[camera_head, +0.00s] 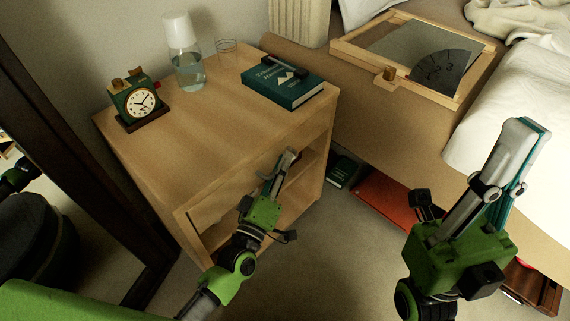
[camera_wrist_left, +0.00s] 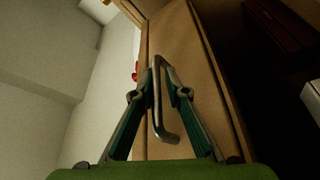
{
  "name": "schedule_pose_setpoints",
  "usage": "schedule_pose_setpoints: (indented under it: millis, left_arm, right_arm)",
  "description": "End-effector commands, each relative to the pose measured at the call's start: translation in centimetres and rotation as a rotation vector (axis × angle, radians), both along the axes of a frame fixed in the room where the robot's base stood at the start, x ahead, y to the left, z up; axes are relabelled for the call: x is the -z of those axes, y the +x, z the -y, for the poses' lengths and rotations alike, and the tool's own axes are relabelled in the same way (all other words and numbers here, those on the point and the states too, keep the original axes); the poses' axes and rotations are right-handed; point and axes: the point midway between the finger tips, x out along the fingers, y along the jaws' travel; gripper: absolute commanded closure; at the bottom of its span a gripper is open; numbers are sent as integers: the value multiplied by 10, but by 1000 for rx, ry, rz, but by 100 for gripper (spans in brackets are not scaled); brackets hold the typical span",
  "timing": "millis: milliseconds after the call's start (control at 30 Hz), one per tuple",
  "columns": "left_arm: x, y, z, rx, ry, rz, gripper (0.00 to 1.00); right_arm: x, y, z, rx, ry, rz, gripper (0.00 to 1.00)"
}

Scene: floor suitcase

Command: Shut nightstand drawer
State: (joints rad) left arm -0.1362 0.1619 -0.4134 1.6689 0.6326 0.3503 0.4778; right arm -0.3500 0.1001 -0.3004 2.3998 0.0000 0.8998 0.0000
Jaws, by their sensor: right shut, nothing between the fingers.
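The wooden nightstand (camera_head: 190,150) stands against the wall at the left of the head view. Its front opening shows below the top, partly hidden by my left arm. In the left wrist view, the drawer front (camera_wrist_left: 190,70) fills the middle and carries a bent metal handle (camera_wrist_left: 166,132). My left gripper (camera_head: 287,160) is at the nightstand front, its fingers (camera_wrist_left: 162,75) close together on both sides of the handle. How far the drawer stands out is hard to tell. My right gripper (camera_head: 520,130) is shut and empty, raised in front of the bed.
On the nightstand are an alarm clock (camera_head: 139,103), a carafe (camera_head: 187,70), a drinking glass (camera_head: 226,48) and a green book (camera_head: 283,82). A framed tray (camera_head: 347,48) lies on the bed. A dark-framed mirror (camera_head: 75,180) stands left. A red object (camera_head: 385,203) lies under the bed.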

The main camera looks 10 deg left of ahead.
Motion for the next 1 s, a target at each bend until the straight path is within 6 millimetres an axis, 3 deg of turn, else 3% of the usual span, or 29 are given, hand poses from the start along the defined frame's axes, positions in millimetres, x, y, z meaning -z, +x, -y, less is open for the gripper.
schedule_pose_setpoints:
  millis: [233, 700, 1000]
  left_arm:
    - [1, -9, -3, -1, -1, 2, 85]
    - [22, -95, -24, 1, 1, -3, 85]
    - [25, -114, -29, 0, 0, 1, 85]
  right_arm:
    - [0, 0, 1, 2, 0, 2, 100]
    - [0, 0, 0, 0, 0, 1, 100]
    - [0, 0, 0, 0, 0, 0, 100]
